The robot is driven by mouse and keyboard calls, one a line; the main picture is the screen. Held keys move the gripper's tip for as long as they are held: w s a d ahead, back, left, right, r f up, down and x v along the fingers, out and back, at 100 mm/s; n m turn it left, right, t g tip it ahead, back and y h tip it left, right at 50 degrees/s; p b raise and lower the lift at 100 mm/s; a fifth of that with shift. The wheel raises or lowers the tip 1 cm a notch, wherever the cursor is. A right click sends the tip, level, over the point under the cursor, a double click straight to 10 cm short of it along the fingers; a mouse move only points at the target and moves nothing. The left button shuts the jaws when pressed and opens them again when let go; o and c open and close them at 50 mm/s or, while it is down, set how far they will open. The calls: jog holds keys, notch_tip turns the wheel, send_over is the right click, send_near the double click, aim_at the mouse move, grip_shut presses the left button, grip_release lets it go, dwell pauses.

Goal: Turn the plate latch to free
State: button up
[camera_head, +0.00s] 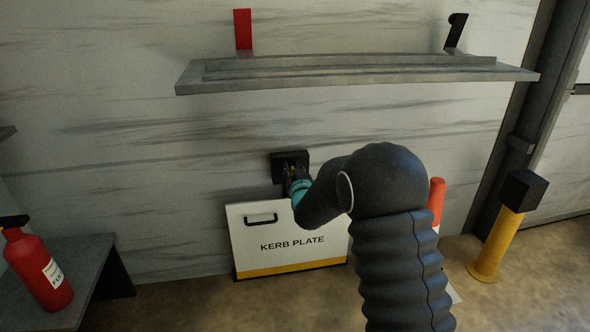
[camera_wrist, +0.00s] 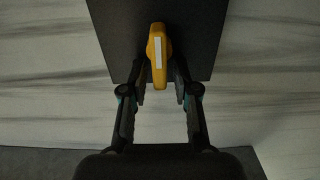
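The plate latch is a yellow handle with a pale stripe (camera_wrist: 158,55), standing nearly upright on a dark square backing plate (camera_wrist: 110,25) on the wall. In the wrist view my gripper (camera_wrist: 159,75) has one finger on each side of the handle. Narrow gaps show beside its lower part; contact near the fingertips is hard to judge. In the head view the dark backing plate (camera_head: 277,160) is above the white KERB PLATE panel (camera_head: 292,224), and my gripper (camera_head: 291,174) is in front of it. My wrist and arm hide part of the panel's right side.
A grey shelf (camera_head: 350,78) crosses the wall above. A red extinguisher (camera_head: 38,270) stands on a grey bench (camera_head: 85,262) at left. A red-and-white post (camera_head: 436,203) is behind my arm, and a yellow bollard (camera_head: 497,240) stands at right.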

grip_shut()
jog(key=shift+d, duration=0.15)
jog(key=shift+m, duration=0.4)
jog(key=m, duration=0.2)
jog(key=shift+w+d+m, duration=0.1)
jog(key=shift+d+m, duration=0.25)
jog(key=shift+m, duration=0.05)
jog(key=shift+w+d+f+m, duration=0.1)
jog(key=shift+d+f+m, duration=0.25)
jog(key=shift+m, duration=2.05)
jog(key=shift+w+d+f+m, duration=0.15)
jog(key=shift+f+m, duration=0.3)
jog(key=shift+m, duration=1.95)
jog(key=shift+d+f+m, duration=0.3)
jog(key=shift+f+m, duration=0.1)
jog(key=shift+m, duration=2)
